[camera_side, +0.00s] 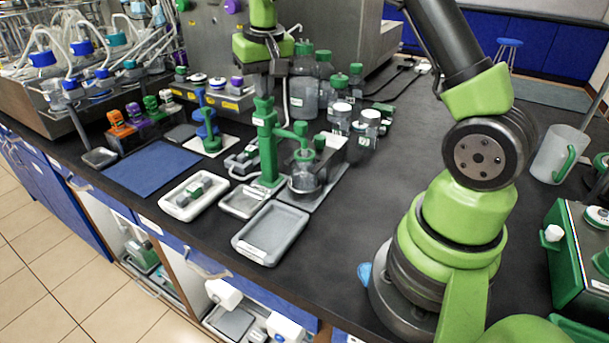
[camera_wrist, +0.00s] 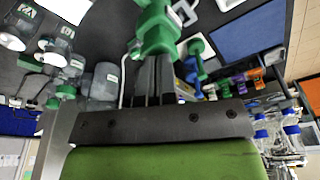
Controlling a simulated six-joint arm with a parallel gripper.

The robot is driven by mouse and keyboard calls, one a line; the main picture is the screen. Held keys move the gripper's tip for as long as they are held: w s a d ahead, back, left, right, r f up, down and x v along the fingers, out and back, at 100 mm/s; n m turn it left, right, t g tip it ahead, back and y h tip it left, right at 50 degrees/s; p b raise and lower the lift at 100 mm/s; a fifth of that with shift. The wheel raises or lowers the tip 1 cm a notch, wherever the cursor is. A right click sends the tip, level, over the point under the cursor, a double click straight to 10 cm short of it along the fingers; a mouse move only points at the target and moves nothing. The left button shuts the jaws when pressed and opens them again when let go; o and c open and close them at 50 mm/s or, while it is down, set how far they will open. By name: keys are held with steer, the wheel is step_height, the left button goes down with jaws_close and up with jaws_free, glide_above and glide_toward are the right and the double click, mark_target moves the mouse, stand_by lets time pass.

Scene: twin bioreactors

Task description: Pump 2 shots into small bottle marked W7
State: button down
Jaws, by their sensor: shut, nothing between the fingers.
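A green dispenser pump (camera_side: 266,145) stands on the bench. Its side arm reaches right over a small clear bottle (camera_side: 305,182) on a grey tray. I cannot read a W7 mark on that bottle. My gripper (camera_side: 265,91) is shut and empty, pointing down right above the pump's green top. In the wrist view my closed fingers (camera_wrist: 153,62) end at the green pump top (camera_wrist: 155,32); I cannot tell whether they touch it. The bottle under the arm is not clearly seen in the wrist view.
White-capped small bottles (camera_side: 370,124) and larger green-capped bottles (camera_side: 303,85) stand behind the pump. Shallow trays (camera_side: 270,232) lie in front, with a blue mat (camera_side: 152,166) to the left. The bench right of the bottles is clear up to my arm's base.

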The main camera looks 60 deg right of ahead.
steer(key=shift+x, duration=0.8)
steer(key=shift+w+v, duration=0.2)
steer(key=shift+v, duration=1.8)
steer(key=shift+d+r, duration=0.1)
steer(key=shift+w+d+v, duration=0.1)
steer(key=shift+w+v, duration=0.05)
steer(key=shift+v, duration=0.8)
steer(key=shift+w+d+v, duration=0.1)
steer(key=shift+w+v, duration=0.1)
steer(key=shift+v, duration=0.8)
steer(key=shift+w+d+v, duration=0.1)
steer(key=shift+w+v, duration=0.05)
steer(key=shift+v, duration=0.8)
steer(key=shift+r, duration=0.2)
steer(key=s+a+r+n+t+y, duration=0.1)
steer(key=s+a+r+t, duration=0.15)
steer(key=s+a, duration=0.3)
steer(key=s+a+r+t+y, duration=0.1)
steer(key=s+a+r, duration=0.25)
steer(key=s, duration=0.25)
steer(key=s+a+f+t, duration=0.1)
steer(key=s+a+f, duration=0.1)
steer(key=s, duration=0.3)
steer(key=s+a+f+n+y, duration=0.1)
steer(key=s+a+f, duration=0.1)
steer(key=s, duration=0.4)
steer(key=shift+s+a+f+t, duration=0.15)
steer(key=shift+s+a+t, duration=0.15)
steer(key=shift+a, duration=0.2)
